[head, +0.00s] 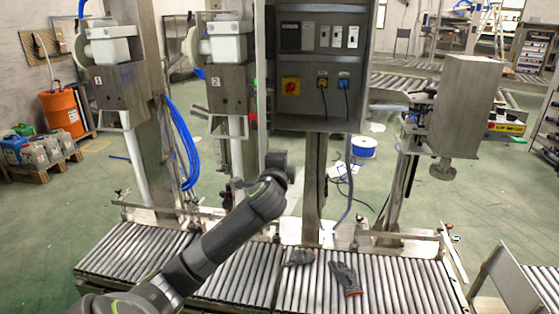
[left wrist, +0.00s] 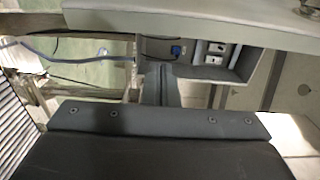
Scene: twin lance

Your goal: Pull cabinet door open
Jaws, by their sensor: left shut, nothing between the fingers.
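The grey cabinet (head: 284,112) hangs on a post in the upper middle of the head view, and its switches and sockets show. Its door (head: 260,85) seems to be the thin pale strip along the left side, seen almost edge-on and swung out. In the left wrist view a pale slab with a round knob, likely this door (left wrist: 200,18), crosses the top, and the cabinet inside (left wrist: 240,62) shows below it. My left gripper (left wrist: 160,122) fills the bottom of that view, shut and empty, apart from the slab. In the head view my wrist hides its fingertips. My right gripper is out of view.
A roller conveyor (head: 230,275) runs below, with dark gloves (head: 345,278) on it. Filling machines (head: 120,85) stand on posts to the left, with blue hoses. A grey metal box (head: 468,100) stands on a post to the right.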

